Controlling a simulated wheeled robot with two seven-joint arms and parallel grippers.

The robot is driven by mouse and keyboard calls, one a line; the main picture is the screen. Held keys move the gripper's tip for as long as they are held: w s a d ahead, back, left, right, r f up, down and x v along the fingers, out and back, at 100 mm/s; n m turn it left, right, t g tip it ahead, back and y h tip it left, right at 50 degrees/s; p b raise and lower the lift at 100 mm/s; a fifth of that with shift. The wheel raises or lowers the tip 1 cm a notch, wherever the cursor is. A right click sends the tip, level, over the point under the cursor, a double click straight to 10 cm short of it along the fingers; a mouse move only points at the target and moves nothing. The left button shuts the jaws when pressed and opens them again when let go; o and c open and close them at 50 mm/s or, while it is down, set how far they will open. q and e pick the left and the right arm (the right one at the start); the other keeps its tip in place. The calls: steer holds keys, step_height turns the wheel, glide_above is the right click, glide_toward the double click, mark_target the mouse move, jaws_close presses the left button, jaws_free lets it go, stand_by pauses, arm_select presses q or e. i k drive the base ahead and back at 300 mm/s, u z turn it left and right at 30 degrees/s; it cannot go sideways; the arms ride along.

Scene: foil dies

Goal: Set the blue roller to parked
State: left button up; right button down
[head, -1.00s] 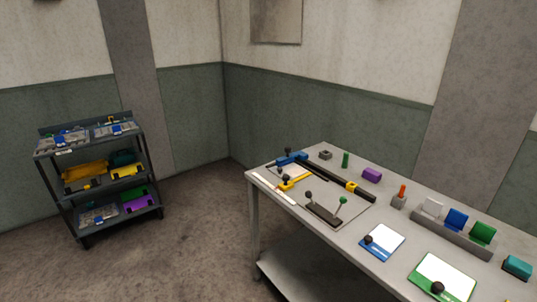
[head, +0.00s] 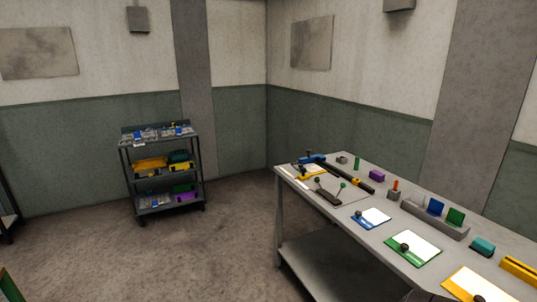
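A blue piece with a dark knob (head: 311,159), which looks like the blue roller, sits at the far left end of a long black bar (head: 344,173) on the grey table. It is small in the head view, and its exact setting cannot be read. A yellow piece with a dark knob (head: 310,174) lies just in front of it. Neither of my grippers is in view.
The grey table (head: 345,219) runs along the right, with blue (head: 372,219), green (head: 414,248) and yellow (head: 474,285) framed plates near its front edge. A dark shelf cart (head: 162,210) stands at the back wall. The floor (head: 200,255) between them is clear.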

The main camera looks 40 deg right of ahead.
mark_target(309, 159)
steer(key=z, duration=0.3)
steer(key=i, duration=0.95)
steer(key=z, duration=0.75)
steer(key=i, duration=1.45)
steer(key=z, duration=1.75)
steer(key=i, duration=0.75)
steer(key=z, duration=0.85)
